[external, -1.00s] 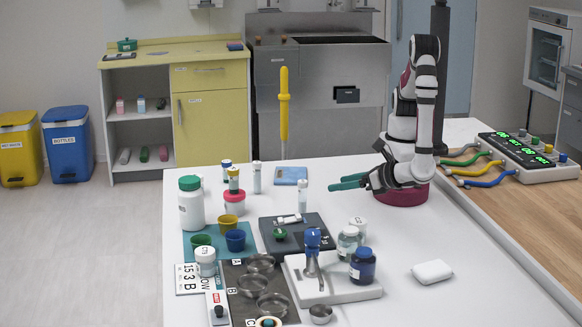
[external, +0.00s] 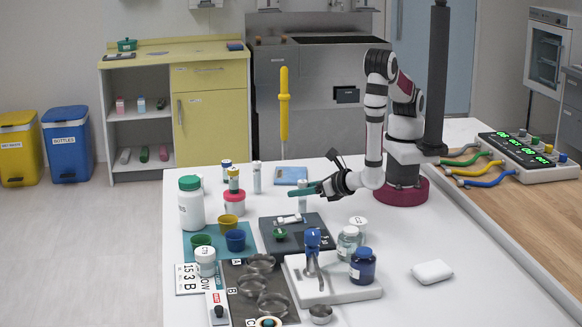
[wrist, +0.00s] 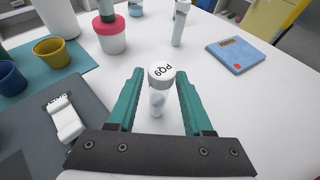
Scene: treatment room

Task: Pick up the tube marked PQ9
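The tube marked PQ9 (wrist: 158,92) stands upright on the white table in the wrist view. It has a white cap with black letters and a clear body. My gripper (wrist: 158,88) is open, with one teal finger on each side of the tube and a gap showing on both sides. In the external view my gripper (external: 305,189) is at the tube (external: 303,200), just behind the dark grey pad, and a finger partly covers the tube's upper part.
A dark pad (external: 316,237) with a white piece lies close by. A red-and-white jar (wrist: 110,38), another capped tube (wrist: 180,22) and a blue scale-like pad (wrist: 236,54) stand beyond. Jars (external: 348,243) stand to the front right. The table's right side is mostly clear.

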